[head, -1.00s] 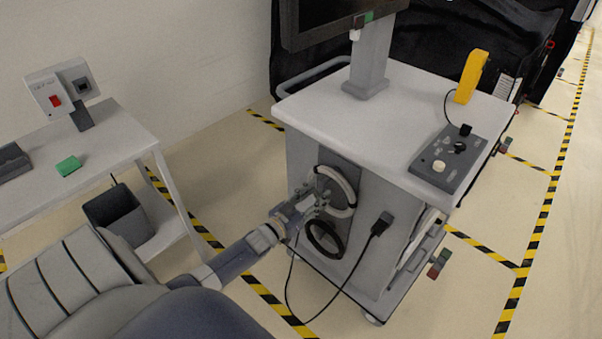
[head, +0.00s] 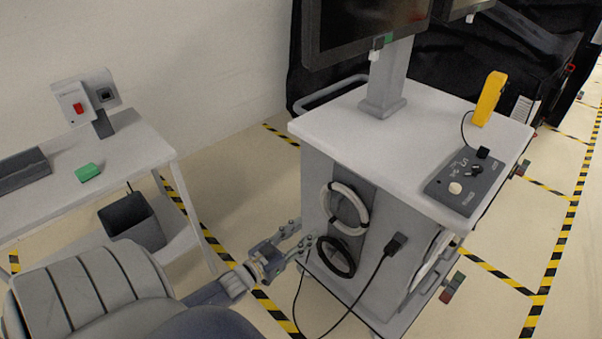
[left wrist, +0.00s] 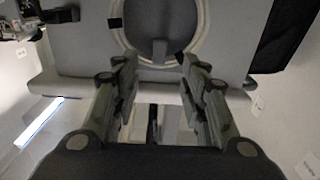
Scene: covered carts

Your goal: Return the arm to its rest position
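My left arm comes in from the bottom left of the head view. My left gripper (head: 297,241) is just left of the grey cart (head: 370,240), apart from the cables on its side. Its two fingers are spread with nothing between them. The left wrist view shows the same open fingers (left wrist: 158,88), with a pale ring-shaped cable coil (left wrist: 204,30) beyond them. On the cart's side hang a white cable coil (head: 362,203) and a black coil (head: 349,262). My right gripper shows in neither view.
A white side table (head: 140,150) stands at the left, with a green block (head: 88,172) on it and a dark bin (head: 133,222) below. A loose black cable hangs from a plug (head: 397,242) on the cart. Striped tape marks the floor.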

